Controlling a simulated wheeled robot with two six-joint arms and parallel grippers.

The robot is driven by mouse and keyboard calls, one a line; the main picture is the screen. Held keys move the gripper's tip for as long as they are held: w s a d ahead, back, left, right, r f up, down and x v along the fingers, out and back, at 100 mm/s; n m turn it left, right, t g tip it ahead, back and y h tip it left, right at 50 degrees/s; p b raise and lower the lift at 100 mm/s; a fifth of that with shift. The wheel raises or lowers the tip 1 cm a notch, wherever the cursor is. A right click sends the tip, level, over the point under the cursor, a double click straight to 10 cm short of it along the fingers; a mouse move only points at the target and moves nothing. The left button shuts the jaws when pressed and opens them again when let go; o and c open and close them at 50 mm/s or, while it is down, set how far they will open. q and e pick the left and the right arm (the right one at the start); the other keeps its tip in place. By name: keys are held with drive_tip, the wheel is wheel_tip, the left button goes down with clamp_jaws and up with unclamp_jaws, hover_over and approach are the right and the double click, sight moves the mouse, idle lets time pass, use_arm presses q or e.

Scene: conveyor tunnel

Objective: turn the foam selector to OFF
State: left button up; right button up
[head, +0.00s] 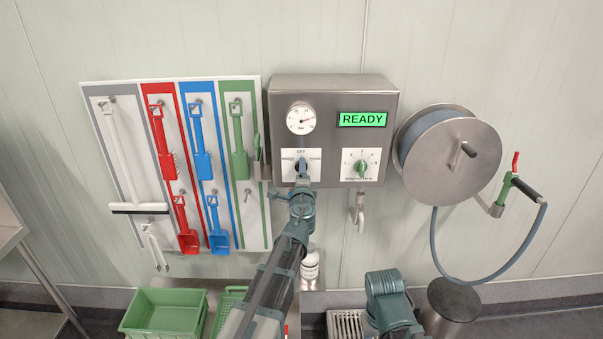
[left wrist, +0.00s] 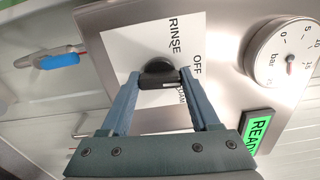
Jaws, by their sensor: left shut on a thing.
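The foam selector is on the white plate (head: 287,155) at the left of the steel control box, marked RINSE, OFF and FOAM. In the left wrist view its dark knob (left wrist: 157,72) sits between the fingertips of my left gripper (left wrist: 160,80), which is shut on it. FOAM is partly hidden by a finger. The knob shows a small pale mark on its side, but I cannot tell which label it points to. In the head view my left gripper (head: 302,168) covers most of the knob.
The control box has a pressure gauge (head: 301,118), a green READY display (head: 363,120) and a green knob (head: 361,167). A tool board (head: 130,190) hangs left and a hose reel (head: 450,155) right. Green crates (head: 163,311) stand below.

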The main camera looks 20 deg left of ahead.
use_arm(q)
drive_tip(key=shift+n, duration=0.5)
drive_tip(key=o, duration=1.4)
drive_tip(key=shift+c, duration=0.2)
drive_tip(key=shift+s, duration=0.2)
